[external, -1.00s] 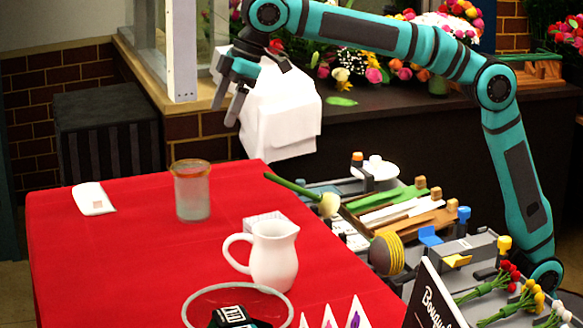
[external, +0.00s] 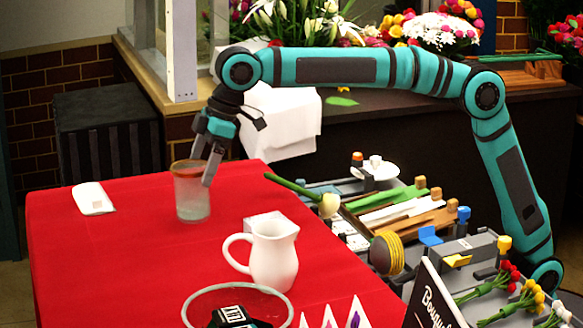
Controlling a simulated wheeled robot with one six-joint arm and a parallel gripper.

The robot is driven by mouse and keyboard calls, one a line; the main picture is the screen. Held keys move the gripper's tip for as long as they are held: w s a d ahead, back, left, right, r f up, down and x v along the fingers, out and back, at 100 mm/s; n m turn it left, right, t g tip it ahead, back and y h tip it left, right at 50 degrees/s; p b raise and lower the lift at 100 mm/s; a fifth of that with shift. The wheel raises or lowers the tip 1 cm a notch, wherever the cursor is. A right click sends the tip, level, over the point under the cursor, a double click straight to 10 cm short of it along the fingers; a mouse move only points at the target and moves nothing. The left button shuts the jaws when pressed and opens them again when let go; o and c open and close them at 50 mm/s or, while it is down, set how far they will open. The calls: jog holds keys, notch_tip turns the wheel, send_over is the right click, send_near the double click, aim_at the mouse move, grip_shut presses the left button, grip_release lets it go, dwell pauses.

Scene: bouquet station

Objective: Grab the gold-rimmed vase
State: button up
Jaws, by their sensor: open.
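The gold-rimmed vase (external: 193,202) is a frosted, see-through cylinder with an orange-gold band at its top. It stands upright near the back of the red table. My gripper (external: 202,170) is open and points down at the vase's rim. One finger shows in front of the vase's right side, and the other is near the rim's top. I cannot tell whether either finger touches the vase or whether one is inside it.
A white pitcher (external: 274,262) stands nearer the front on the red table (external: 120,250). A white card (external: 93,199) lies left of the vase. A white flower on a green stem (external: 328,205) juts over the right edge. A clear ring-shaped dish (external: 200,298) is in front.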

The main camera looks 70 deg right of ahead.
aim_at(191, 184)
jog(key=shift+w+x, duration=0.25)
jog(key=shift+x, duration=1.1)
jog(key=shift+w+x, duration=0.2)
jog(key=shift+x, duration=1.15)
jog(key=shift+d+r, duration=0.1)
jog(key=shift+r, duration=0.05)
jog(key=c, duration=1.2)
